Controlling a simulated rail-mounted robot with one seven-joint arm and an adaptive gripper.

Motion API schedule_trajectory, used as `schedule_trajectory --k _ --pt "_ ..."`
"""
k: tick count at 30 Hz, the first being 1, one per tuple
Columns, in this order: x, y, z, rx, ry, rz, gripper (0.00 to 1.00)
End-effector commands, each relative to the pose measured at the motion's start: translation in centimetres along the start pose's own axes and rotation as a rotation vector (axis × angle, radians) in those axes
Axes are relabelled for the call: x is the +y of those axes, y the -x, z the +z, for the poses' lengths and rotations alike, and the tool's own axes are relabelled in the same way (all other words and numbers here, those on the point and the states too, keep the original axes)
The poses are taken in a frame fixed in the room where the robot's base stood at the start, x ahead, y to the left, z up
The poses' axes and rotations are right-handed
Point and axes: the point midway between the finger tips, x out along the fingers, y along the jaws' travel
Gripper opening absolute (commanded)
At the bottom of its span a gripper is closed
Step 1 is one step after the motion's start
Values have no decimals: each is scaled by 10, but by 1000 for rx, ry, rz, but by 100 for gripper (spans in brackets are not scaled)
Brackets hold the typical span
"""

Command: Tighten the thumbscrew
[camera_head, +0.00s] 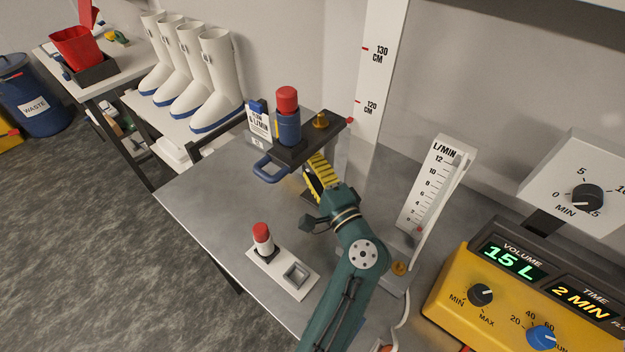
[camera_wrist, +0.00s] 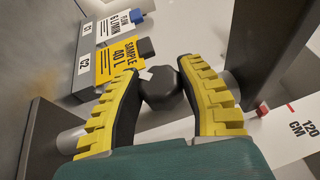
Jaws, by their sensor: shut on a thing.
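The thumbscrew appears in the wrist view as a dark, faceted knob (camera_wrist: 164,88) between my two yellow ribbed fingers. My gripper (camera_wrist: 160,78) is shut on it, with a dark inner pad on each side. In the head view my gripper (camera_head: 318,172) reaches up beneath the dark raised shelf (camera_head: 330,134) over the bench. The knob cannot be made out there, hidden by the fingers and shelf. How tight the screw is cannot be told.
A yellow sample card (camera_wrist: 118,58) is near my fingers. A red-capped white cylinder (camera_head: 263,240) and flowmeter (camera_head: 435,185) flank my arm. The bench's left side is clear.

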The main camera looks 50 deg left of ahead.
Motion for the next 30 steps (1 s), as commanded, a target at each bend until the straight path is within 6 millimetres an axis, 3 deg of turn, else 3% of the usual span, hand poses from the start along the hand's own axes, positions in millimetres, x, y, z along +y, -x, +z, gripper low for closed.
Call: schedule_trajectory --k 1,12,28,29,30 --pt "11 2 0 0 -13 -27 4" --pt "4 0 0 0 -76 -177 4" --pt "0 0 0 -1 -86 -199 4" --pt "0 0 0 -1 -85 -199 44" --pt "0 0 0 -1 -85 -199 51"
